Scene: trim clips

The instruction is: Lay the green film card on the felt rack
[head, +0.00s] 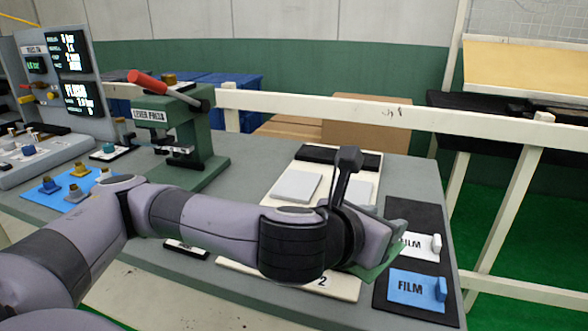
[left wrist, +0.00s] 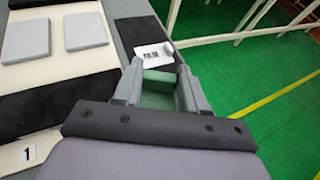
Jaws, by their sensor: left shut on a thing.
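My left gripper (head: 386,234) hangs over the right part of the bench, shut on the green film card (head: 384,268). In the left wrist view, the card's pale green tab (left wrist: 158,76) sits between the two grey fingers (left wrist: 156,84). The arm and gripper hide most of the card in the head view. A black mat, apparently the felt rack (head: 420,214), lies right of the gripper. It carries a white film card (head: 420,246) and a blue film card (head: 412,287). The left wrist view shows the white card (left wrist: 152,53) beyond the fingers. My right gripper is out of view.
A cream board with grey square pads (head: 297,186) and a black bar (head: 340,155) lies behind my arm. A green lever press (head: 190,135) and a control panel (head: 60,85) stand at left. A cream rail (head: 380,111) runs behind the bench.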

